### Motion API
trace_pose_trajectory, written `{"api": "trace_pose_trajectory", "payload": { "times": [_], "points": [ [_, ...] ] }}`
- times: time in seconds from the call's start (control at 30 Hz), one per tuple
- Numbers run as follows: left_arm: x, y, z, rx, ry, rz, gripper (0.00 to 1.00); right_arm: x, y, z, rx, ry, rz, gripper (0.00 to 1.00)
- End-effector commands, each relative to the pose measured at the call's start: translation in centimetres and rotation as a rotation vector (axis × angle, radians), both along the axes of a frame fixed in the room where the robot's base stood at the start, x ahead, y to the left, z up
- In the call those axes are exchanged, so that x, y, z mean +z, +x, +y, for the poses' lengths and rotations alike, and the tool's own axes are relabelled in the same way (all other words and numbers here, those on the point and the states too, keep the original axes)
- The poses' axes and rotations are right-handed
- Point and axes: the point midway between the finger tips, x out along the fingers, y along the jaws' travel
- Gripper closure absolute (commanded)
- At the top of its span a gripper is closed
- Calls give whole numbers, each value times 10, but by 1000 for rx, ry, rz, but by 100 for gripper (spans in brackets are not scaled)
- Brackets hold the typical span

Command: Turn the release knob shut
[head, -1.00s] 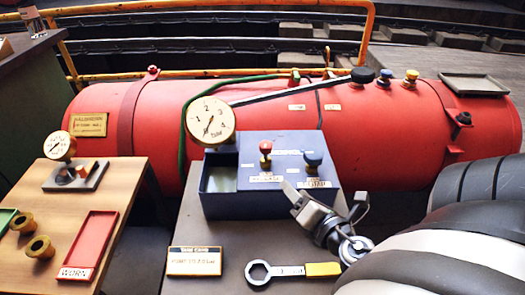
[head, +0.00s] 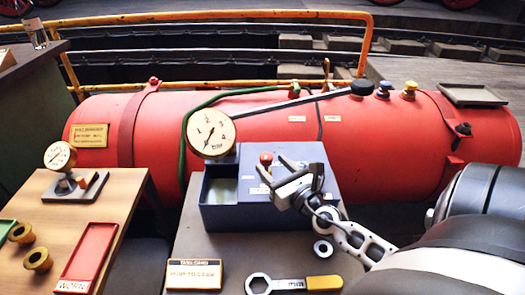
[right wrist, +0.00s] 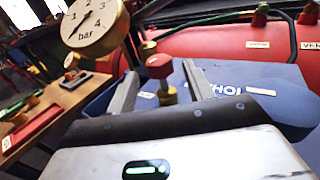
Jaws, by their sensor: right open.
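A red knob (head: 266,158) stands on the blue-grey box (head: 250,217); its label is not readable here. In the right wrist view the red knob (right wrist: 159,66) on its brass stem shows between my two fingers, beyond the gripper body. My right gripper (head: 273,166) is open, its fingertips close to the knob; I cannot tell whether they touch it. The blue knob on the same box is hidden behind my right gripper. A round gauge (head: 212,134) stands at the box's left back corner, and also shows in the wrist view (right wrist: 95,22). My left gripper is not in view.
A red tank (head: 380,150) with a lever and several knobs lies behind the box. A yellow-handled spanner (head: 322,282), a metal ring (head: 322,248) and a sign card (head: 194,274) are in front. A wooden table (head: 50,205) with a red tray (head: 88,255) stands left.

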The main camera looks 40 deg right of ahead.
Motion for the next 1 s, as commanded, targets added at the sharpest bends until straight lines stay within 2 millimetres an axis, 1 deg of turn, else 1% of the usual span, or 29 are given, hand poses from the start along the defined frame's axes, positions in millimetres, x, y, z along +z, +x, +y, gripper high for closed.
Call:
{"api": "trace_pose_trajectory", "payload": {
  "times": [0.03, 0.1, 0.2, 0.3, 0.43, 0.7, 0.73, 0.77, 0.8, 0.87, 0.9, 1.0],
  "points": [
    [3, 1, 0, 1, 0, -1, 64, 3, 12, -2, -2, 0, -4, 48],
    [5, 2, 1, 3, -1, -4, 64, 2, 25, -4, -1, 2, -3, 48],
    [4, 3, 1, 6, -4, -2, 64, 1, 39, -6, -1, 3, -2, 48],
    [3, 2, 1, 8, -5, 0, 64, 0, 49, -7, 0, 2, -1, 48],
    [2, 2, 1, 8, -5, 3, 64, 0, 56, -8, -1, 2, 0, 48],
    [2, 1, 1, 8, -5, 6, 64, -1, 57, -9, 0, 2, 0, 48],
    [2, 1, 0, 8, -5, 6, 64, -1, 57, -8, 0, 2, 0, 53],
    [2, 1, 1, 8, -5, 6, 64, -1, 57, -8, 0, 2, 0, 62],
    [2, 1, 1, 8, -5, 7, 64, -1, 57, -8, 0, 2, 0, 73],
    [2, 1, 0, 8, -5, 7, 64, 0, 57, -9, 0, 2, 0, 89],
    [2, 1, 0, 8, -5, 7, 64, 0, 57, -9, 0, 2, 0, 92],
    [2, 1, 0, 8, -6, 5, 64, 0, 57, -8, -1, 2, 0, 92]
  ]
}}
